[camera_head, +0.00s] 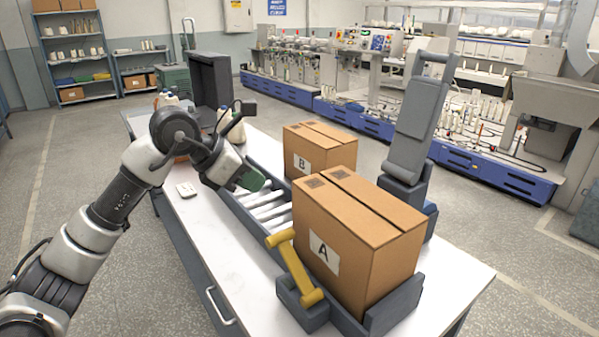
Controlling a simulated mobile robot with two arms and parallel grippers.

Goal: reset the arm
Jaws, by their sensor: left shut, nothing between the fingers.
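My left arm comes in from the left and reaches over the white table. My right arm and gripper do not show in the head view.
Cardboard box A (355,240) stands in a grey holder at the table's front right. Box B (320,149) stands behind it. A yellow handle (294,266) rises beside box A. The table's left front (215,245) is clear.

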